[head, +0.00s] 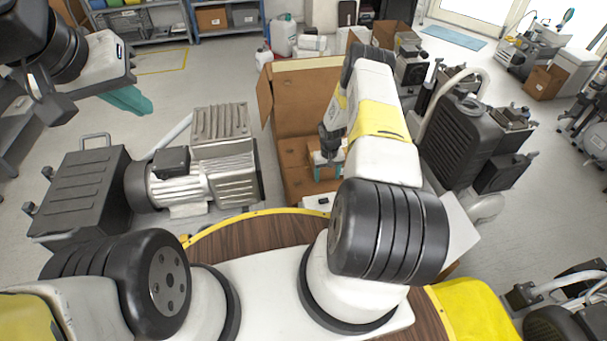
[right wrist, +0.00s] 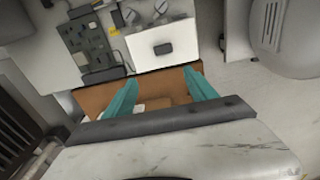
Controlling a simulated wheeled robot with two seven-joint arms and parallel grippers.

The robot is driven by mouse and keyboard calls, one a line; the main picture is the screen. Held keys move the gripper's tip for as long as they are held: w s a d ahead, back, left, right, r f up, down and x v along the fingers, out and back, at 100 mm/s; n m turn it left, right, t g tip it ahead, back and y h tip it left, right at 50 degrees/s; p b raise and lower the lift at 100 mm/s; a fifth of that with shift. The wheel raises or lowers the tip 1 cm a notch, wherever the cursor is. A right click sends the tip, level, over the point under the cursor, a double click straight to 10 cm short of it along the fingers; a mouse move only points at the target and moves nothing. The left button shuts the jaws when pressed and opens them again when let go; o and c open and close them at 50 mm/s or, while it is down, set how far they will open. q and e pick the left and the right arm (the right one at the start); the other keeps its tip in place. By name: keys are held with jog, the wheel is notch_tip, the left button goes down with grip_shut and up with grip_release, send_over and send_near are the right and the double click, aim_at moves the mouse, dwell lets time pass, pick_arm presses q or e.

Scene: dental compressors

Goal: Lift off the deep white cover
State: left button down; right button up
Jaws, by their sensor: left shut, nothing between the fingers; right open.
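A white box-like piece with a small dark mark (head: 318,203) shows in the head view below my right gripper, partly hidden by my arm. A white boxy piece with a dark patch (right wrist: 162,42) shows in the right wrist view, beyond the fingertips. I cannot tell for sure whether either is the deep white cover. My right gripper (head: 325,168) points down over the cardboard area; its teal fingers (right wrist: 161,92) are apart with nothing held between them. My left gripper (head: 128,101) is shut and empty, raised at the upper left.
An open cardboard box (head: 290,110) stands ahead of me. A grey motor compressor (head: 200,165) and a black case (head: 85,190) are at the left. A dark ribbed compressor (head: 460,140) stands at the right. Shelves (head: 215,18) line the back; open floor (head: 195,80) lies before them.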

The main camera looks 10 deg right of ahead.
send_over(324, 200)
jog(key=f, duration=0.5)
jog(key=shift+w+a+f, duration=0.1)
jog(key=shift+a+f, duration=0.2)
jog(key=shift+f, duration=0.05)
jog(key=f, duration=0.7)
jog(key=shift+d+f, duration=0.15)
jog(key=shift+d, duration=0.1)
grip_shut()
